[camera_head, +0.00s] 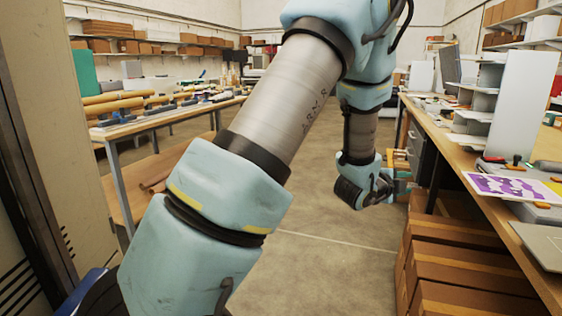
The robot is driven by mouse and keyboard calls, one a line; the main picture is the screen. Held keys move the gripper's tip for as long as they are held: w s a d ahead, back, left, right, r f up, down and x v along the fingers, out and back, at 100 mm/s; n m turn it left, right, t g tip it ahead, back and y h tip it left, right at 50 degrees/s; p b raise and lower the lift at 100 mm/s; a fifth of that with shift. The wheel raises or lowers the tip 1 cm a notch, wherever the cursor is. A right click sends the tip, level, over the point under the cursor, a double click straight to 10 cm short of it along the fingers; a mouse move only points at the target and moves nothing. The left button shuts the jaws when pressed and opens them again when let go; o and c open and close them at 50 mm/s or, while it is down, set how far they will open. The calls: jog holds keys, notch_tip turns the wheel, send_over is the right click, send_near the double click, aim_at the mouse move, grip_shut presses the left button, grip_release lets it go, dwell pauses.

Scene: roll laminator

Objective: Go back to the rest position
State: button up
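My arm, pale blue and grey, rises from the lower left across the middle of the head view and bends down at the top. Its far end hangs over the floor, left of the right-hand workbench (444,134). My gripper (388,187) is at that end, below the bench top, and seems to point right toward the bench. It is small and dark here, and its fingers cannot be made out clearly. I cannot see whether it is open or shut, or whether it holds anything.
Cardboard boxes (468,268) are stacked under the right-hand workbench. A purple-and-white printed sheet (508,187) lies on its top. A long table (165,122) with rolls stands at the left. A beige cabinet (62,110) stands close at left. The concrete floor (325,260) between is clear.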

jog(key=w+a+f+n+y+p, duration=0.15)
jog(key=a+n+y, duration=0.95)
jog(key=a, duration=1.4)
jog(key=s+a+n+g+y, duration=0.1)
jog(key=s+a+n+g, duration=0.6)
jog(key=s+a+n, duration=0.6)
jog(key=s+a, duration=0.2)
jog(key=a, duration=0.1)
jog(key=shift+s+a+r+n+p, duration=0.3)
jog(key=shift+s+p, duration=0.1)
